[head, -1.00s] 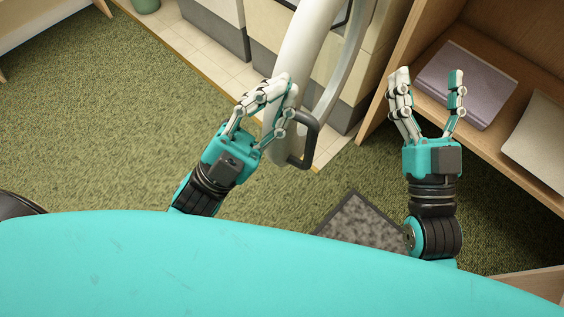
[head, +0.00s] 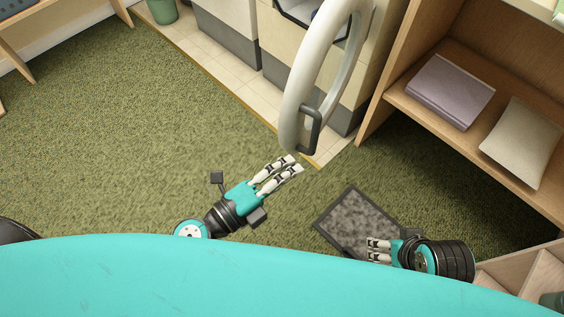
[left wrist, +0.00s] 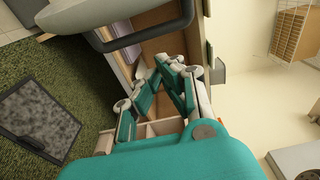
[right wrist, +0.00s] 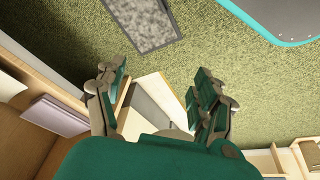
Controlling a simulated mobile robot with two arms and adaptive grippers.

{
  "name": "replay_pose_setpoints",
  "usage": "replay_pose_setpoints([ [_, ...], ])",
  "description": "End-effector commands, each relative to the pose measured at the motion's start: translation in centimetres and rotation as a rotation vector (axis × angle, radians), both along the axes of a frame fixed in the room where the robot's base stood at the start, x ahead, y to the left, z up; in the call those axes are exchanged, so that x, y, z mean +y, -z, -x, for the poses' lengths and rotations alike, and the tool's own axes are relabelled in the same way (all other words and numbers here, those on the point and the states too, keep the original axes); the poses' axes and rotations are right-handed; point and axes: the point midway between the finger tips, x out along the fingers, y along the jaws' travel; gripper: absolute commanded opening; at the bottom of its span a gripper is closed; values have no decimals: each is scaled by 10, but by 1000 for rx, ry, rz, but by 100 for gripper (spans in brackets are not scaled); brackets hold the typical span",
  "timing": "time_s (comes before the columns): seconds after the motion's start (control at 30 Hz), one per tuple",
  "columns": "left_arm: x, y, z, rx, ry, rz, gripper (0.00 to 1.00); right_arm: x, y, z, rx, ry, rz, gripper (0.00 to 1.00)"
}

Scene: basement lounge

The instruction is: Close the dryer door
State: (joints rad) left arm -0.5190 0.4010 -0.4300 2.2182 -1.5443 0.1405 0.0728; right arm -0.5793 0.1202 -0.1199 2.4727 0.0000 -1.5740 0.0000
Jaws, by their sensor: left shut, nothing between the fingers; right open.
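The dryer door (head: 303,75) is a white ring standing open, swung out from the dryer (head: 368,62). Its dark handle (head: 316,128) is at the near lower edge. My left gripper (head: 294,164) is shut and empty, just below the door's lower end in the head view and apart from it. In the left wrist view the dark handle (left wrist: 150,33) and part of the door show at the top, beyond my left gripper (left wrist: 168,68). My right gripper (head: 370,250) is open and empty over the grey mat; its spread fingers show in the right wrist view (right wrist: 155,78).
A wooden shelf unit (head: 410,72) with a purple book (head: 450,90) and a cushion (head: 522,140) stands to the right. A grey mat (head: 355,215) lies on the green carpet (head: 150,120). A green bin (head: 162,10) is at the back left. The carpet on the left is clear.

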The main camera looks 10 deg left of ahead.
Motion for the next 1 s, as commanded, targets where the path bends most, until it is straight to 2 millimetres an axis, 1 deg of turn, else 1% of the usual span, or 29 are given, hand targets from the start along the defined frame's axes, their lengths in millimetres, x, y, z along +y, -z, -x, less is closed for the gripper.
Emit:
replay_pose_setpoints([
  [0.03, -3, -3, -4, 1, -2, 2, 0, 1, 11, -3, 14, -1, 2, 70],
  [0.1, -8, -4, -11, -1, -2, 2, 0, 1, 26, -8, 21, -1, 1, 70],
  [0.3, -25, -3, -29, 0, -2, 3, 0, 3, 65, -14, 39, -4, 2, 70],
  [0.57, -48, -3, -56, 0, 0, 4, 0, 4, 101, -15, 57, -8, 2, 70],
  [0.63, -39, 2, -58, -1, 0, -2, 0, 4, 95, -17, 45, -7, 1, 70],
  [0.8, -23, 2, -64, 0, 1, 0, 0, 4, 73, -16, 34, -6, 0, 70],
  [1.0, -12, 1, -68, 1, 1, 2, 0, 3, 56, -14, 27, -3, 1, 70],
])
